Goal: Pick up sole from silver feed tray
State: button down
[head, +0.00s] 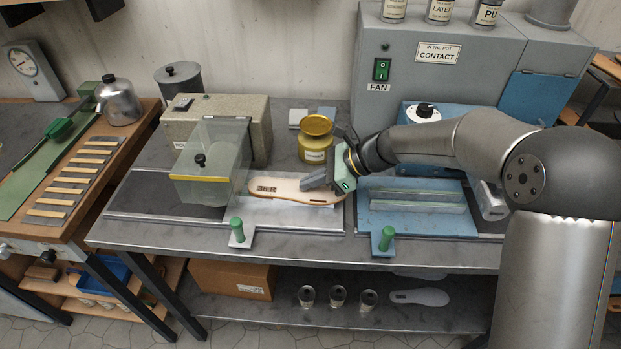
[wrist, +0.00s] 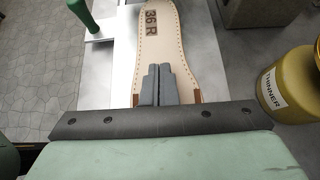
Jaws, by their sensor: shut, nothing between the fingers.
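A tan sole (head: 285,190) with a stitched edge and the mark 36 R lies on the silver feed tray (head: 300,215). The sole also shows in the wrist view (wrist: 165,40), with its marked end away from my gripper. My gripper (head: 306,184) is over the right part of the sole in the head view. In the wrist view its two grey fingers (wrist: 157,72) are together with nothing between them, above the sole. They hide part of the sole, and I cannot tell whether they touch it.
A clear guard box (head: 210,165) stands at the sole's left end. A yellow thinner jar (head: 315,138) stands behind the tray and shows close at the right in the wrist view (wrist: 290,88). Green-handled levers (head: 238,232) stand at the front edge. A blue tray (head: 418,218) is to the right.

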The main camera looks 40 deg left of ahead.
jog(key=w+d+b, duration=0.1)
jog(key=w+d, duration=0.1)
jog(key=d, duration=0.1)
jog(key=w+d, duration=0.2)
jog(key=d, duration=0.1)
jog(key=w+d+b, duration=0.1)
jog(key=d, duration=0.1)
jog(key=shift+w+d+r+b, duration=0.1)
jog(key=shift+w+d+b, duration=0.2)
jog(key=shift+w+d, duration=0.45)
jog(key=shift+d, duration=0.1)
jog(key=shift+d+r, duration=0.15)
jog(key=shift+d, duration=0.05)
jog(key=s+d+n+t+h, duration=0.2)
jog(key=s+d, duration=0.4)
jog(key=d, duration=0.6)
jog(key=s+d+n+t+h, duration=0.2)
jog(key=s+d+n+h, duration=0.2)
jog(key=d, duration=0.9)
jog(key=s+d+n+t+h, duration=0.2)
jog(key=s+d+n, duration=0.3)
jog(key=d, duration=0.8)
jog(key=s+h, duration=0.1)
jog(key=s, duration=0.2)
jog(key=shift+n+t, duration=0.3)
jog(key=shift+c, duration=2.2)
grip_release()
